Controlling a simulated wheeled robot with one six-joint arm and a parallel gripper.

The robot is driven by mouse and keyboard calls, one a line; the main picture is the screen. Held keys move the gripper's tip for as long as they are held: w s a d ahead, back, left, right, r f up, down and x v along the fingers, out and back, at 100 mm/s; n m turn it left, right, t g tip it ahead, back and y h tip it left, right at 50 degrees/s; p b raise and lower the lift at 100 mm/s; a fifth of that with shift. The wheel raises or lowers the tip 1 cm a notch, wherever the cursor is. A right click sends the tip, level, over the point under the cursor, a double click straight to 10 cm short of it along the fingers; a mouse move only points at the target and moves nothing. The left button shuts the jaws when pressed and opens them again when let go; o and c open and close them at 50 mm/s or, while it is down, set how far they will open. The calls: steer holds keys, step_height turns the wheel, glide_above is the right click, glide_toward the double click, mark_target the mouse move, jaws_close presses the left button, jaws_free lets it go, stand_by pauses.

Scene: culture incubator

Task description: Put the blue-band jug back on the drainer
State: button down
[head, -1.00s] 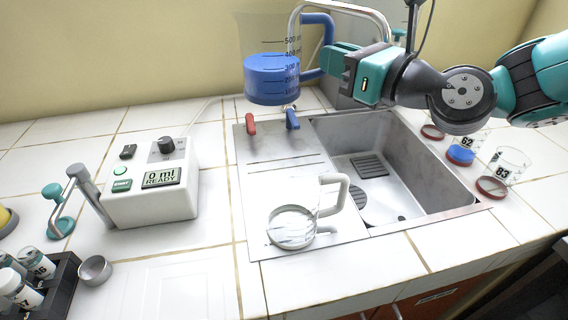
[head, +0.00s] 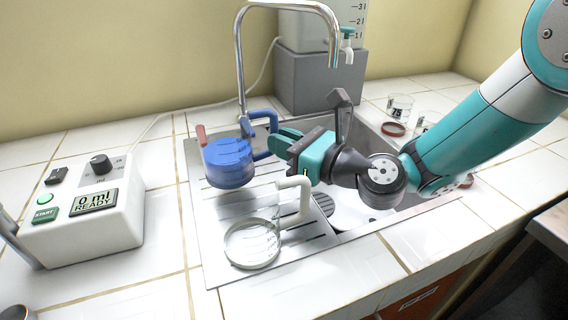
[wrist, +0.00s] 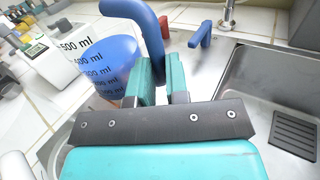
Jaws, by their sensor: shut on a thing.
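The blue-band jug (head: 228,164) is over the back left part of the drainer (head: 208,250), in front of the tap levers. Its blue base or contents face me; I cannot tell whether it touches the drainer. My gripper (head: 272,142) is shut on the jug's blue handle, coming from the right. In the wrist view the jug (wrist: 108,62) is left of the jaws and its blue handle (wrist: 150,35) runs between the fingers (wrist: 162,82).
The sink basin (head: 372,190) is right of the drainer. The chrome tap (head: 240,60) rises behind. A dosing box reading 0 ml (head: 85,215) stands at left. A grey block with a water tank (head: 320,80) is at the back. Labelled cups (head: 398,108) stand at right.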

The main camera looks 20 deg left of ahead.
steer(key=shift+f+b, duration=0.5)
steer(key=shift+f, duration=1.4)
steer(key=shift+f, duration=0.2)
steer(key=c, duration=1.1)
jaws_free()
steer(key=shift+r, duration=0.2)
steer(key=b+v, duration=0.9)
steer(key=v, duration=0.3)
